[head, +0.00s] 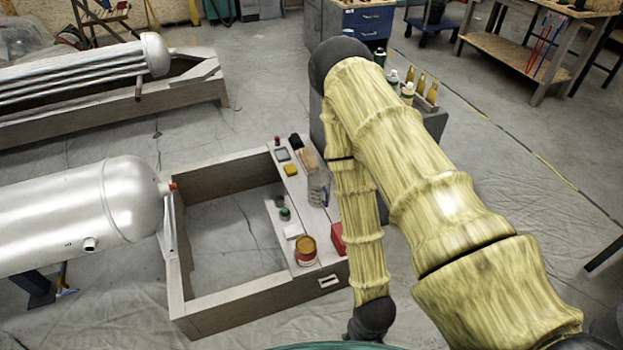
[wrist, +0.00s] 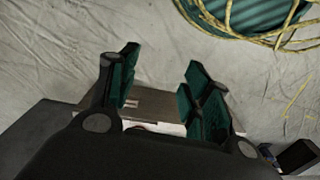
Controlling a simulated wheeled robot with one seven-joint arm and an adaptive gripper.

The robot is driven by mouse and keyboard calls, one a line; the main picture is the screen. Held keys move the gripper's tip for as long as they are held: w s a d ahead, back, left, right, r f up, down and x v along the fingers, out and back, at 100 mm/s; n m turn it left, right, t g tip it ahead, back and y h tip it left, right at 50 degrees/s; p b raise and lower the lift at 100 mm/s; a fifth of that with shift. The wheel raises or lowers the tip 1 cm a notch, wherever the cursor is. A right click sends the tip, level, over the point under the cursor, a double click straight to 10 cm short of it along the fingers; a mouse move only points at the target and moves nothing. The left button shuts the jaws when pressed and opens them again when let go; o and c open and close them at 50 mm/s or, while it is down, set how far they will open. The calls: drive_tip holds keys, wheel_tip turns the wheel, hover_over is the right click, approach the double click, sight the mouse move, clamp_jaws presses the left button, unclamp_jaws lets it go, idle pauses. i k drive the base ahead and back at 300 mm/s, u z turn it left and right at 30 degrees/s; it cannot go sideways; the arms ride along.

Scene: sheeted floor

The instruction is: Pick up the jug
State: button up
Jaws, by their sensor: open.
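The jug (head: 318,187) looks clear, with a handle on its right side. It stands upright on the narrow light-topped bench (head: 318,222) in the head view, just left of my patterned arm. My gripper shows in the wrist view (wrist: 164,92), with its teal-padded fingers wide apart and nothing seen between them. In the head view only a dark end of my arm shows at the bottom, nearer than the jug; the fingertips are hidden there. I cannot make out the jug in the wrist view, where the bench's end (wrist: 158,103) shows beyond the fingers.
On the bench are a red-and-yellow tin (head: 305,251), a red box (head: 337,238), a yellow block (head: 291,169) and a green-capped item (head: 285,214). A crate of bottles (head: 424,98) stands behind my arm. A large metal tank (head: 75,215) lies at left. Open floor is at right.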

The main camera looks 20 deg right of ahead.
sight(318, 181)
drive_tip(key=z, duration=1.15)
drive_tip(key=i, duration=0.9)
drive_tip(key=u, duration=1.15)
